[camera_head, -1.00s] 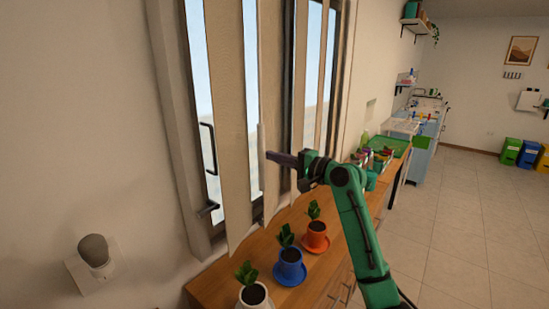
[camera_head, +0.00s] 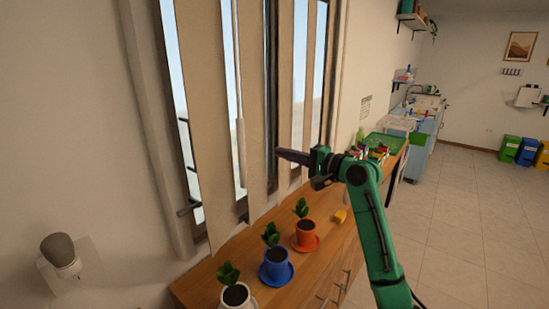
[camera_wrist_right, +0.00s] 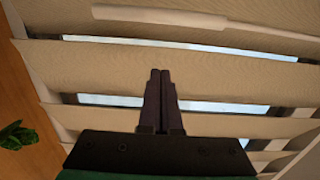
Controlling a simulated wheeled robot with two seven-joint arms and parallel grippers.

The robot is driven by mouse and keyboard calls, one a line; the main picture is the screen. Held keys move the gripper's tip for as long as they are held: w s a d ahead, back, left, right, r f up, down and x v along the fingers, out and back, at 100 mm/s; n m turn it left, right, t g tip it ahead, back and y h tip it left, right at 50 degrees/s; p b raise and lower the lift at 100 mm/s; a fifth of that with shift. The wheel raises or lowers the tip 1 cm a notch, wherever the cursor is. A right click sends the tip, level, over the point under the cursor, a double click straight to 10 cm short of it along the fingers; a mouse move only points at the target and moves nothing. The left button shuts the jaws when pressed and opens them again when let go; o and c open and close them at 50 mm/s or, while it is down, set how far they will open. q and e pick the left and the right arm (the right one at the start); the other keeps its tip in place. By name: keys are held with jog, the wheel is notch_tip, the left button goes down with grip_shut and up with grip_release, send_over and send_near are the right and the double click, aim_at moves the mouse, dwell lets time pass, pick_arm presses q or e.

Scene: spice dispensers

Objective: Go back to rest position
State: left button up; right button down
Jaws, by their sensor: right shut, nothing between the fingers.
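My right gripper (camera_head: 281,154) is at the end of the green arm that comes up from the lower right in the head view. It points left toward the vertical blinds (camera_head: 252,90) in front of the window. In the right wrist view my right gripper (camera_wrist_right: 160,75) has its two dark fingers together with nothing between them. The beige slats (camera_wrist_right: 90,70) lie beyond the fingertips; I cannot tell whether they touch. My left gripper is not in view.
The wooden counter (camera_head: 332,243) below the blinds holds potted plants: a white pot (camera_head: 236,295), a blue pot (camera_head: 276,266) and an orange pot (camera_head: 305,235). A yellow object (camera_head: 340,216) lies behind them. A green tray (camera_head: 388,141) stands farther back.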

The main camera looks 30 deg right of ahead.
jog(key=b+v, duration=0.2)
jog(key=v, duration=0.3)
jog(key=s+a+f+n+g+h, duration=0.1)
jog(key=s+a+f+n+g, duration=0.2)
jog(key=f, duration=0.7)
jog(key=s+a+f+n+g+h, duration=0.1)
jog(key=a+f+n+g+h, duration=0.2)
jog(key=f, duration=0.7)
jog(key=s+a+f+n+g, duration=0.2)
jog(key=a+f, duration=0.3)
jog(key=f, duration=0.5)
jog(key=s+a+f+n+g+h, duration=0.1)
jog(key=s+a+f+n+g, duration=0.3)
jog(key=s, duration=0.4)
jog(key=s+a+f+n+g+h, duration=0.15)
jog(key=s+f+n, duration=0.25)
jog(key=s+f, duration=0.4)
notch_tip(320, 180, down, 20)
jog(key=s, duration=0.3)
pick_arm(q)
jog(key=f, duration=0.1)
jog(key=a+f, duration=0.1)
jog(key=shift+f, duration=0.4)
pick_arm(e)
jog(key=s+d+f+g, duration=0.2)
jog(key=s+f, duration=1.3)
jog(key=s, duration=0.2)
jog(key=shift+d, duration=0.4)
